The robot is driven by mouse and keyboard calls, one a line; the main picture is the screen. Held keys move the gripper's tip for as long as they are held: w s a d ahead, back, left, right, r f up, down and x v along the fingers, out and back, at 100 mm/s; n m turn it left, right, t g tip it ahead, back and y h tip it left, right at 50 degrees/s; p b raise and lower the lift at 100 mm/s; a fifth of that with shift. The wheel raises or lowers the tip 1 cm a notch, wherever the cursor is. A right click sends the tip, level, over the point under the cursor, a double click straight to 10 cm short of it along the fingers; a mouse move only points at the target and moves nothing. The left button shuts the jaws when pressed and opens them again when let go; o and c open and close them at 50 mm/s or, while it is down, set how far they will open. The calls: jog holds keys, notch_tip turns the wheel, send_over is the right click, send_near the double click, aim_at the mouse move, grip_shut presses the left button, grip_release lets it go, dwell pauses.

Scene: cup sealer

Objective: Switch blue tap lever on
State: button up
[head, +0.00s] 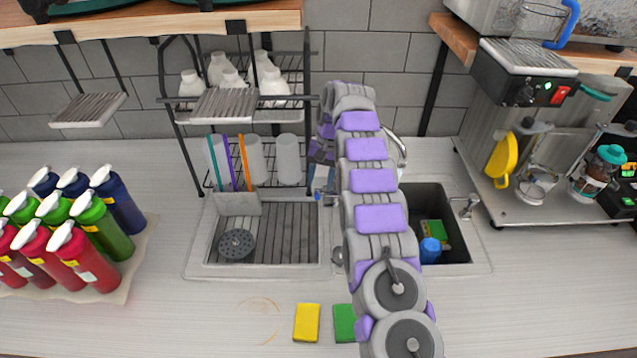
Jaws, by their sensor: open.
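A small blue tap lever (317,196) shows at the back edge of the sink, just left of my arm. The curved chrome spout (401,148) of the tap shows to the right of my arm; my arm hides the tap's middle. My gripper (321,176) hangs down behind my arm, in front of the dish rack's right side. It is open and just above the blue lever, partly hidden; I cannot tell whether it touches the lever.
The sink (455,255) holds a blue cup (430,250) and a green sponge. A dish rack (240,120) with cups stands behind the drainboard (285,268). A yellow sponge (306,323) lies in front. Coloured bottles (88,262) stand left, a cup sealer right.

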jog(key=p+v, duration=0.8)
jog(key=p, duration=0.4)
jog(key=shift+w, duration=0.1)
